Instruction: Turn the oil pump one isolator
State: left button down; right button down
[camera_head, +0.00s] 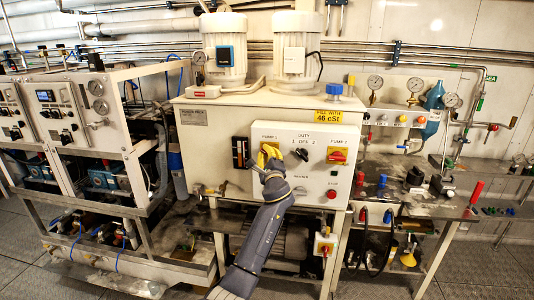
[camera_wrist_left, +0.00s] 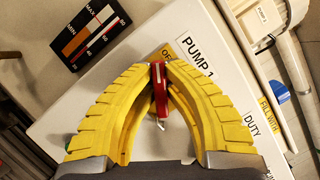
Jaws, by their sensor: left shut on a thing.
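The pump 1 isolator has a red handle (camera_wrist_left: 159,88), seen in the left wrist view beneath the "PUMP 1" label (camera_wrist_left: 198,58). My left gripper (camera_head: 268,154) is at the upper left of the white control panel (camera_head: 317,184), over this isolator. In the left wrist view its yellow fingers (camera_wrist_left: 158,76) bend inward and are shut on the red handle, one on each side. In the head view the fingers and arm hide the isolator. My right gripper is not in view.
The pump 2 isolator (camera_head: 338,155), yellow with a red handle, is to the right. The black duty switch (camera_head: 302,154) lies between them. A level gauge (camera_head: 240,153) is close to the left of my gripper. Two white motors (camera_head: 225,48) stand on top.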

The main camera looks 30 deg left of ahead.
pick_arm(q)
jog(key=n+g, duration=0.1)
jog(key=n, duration=0.2)
jog(key=n+g, duration=0.1)
jog(key=n, duration=0.2)
jog(key=shift+f+h, duration=0.15)
jog(key=shift+h, duration=0.25)
jog(key=shift+a+n, duration=0.1)
jog(key=shift+n, duration=0.2)
jog(key=c, duration=1.5)
grip_release()
jog(key=shift+o, duration=0.2)
jog(key=shift+s, duration=0.1)
jog(key=v, duration=1.2)
